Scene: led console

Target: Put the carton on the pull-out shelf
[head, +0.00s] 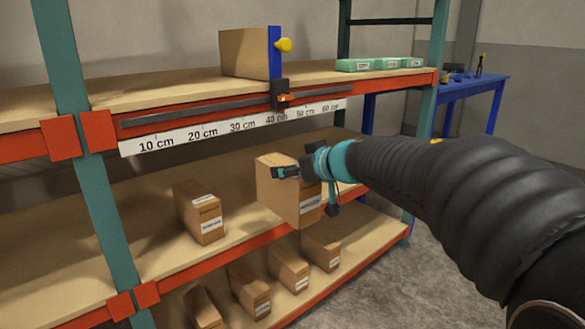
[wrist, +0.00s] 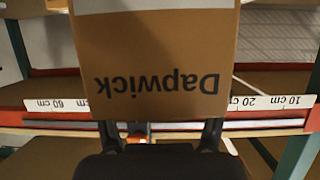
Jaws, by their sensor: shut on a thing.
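The carton (head: 277,192) is a brown box with a white label, held in front of the rack at about middle-shelf height. My gripper (head: 305,189) is shut on it, one finger on each side. In the wrist view the carton (wrist: 155,55) fills the upper middle, with "Dapwick" printed upside down, between the fingers of my gripper (wrist: 160,130). The rack has an upper shelf (head: 150,92), a middle shelf (head: 155,235) and a lower level. I cannot tell which shelf pulls out, or whether the carton touches the middle shelf.
Another carton (head: 199,212) stands on the middle shelf, left of mine. Several cartons (head: 250,288) line the lower level. A box (head: 244,52) stands against a blue stop (head: 275,52) above a centimetre scale (head: 160,143). Green boxes (head: 380,64) lie at upper right; a blue table (head: 470,88) stands behind.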

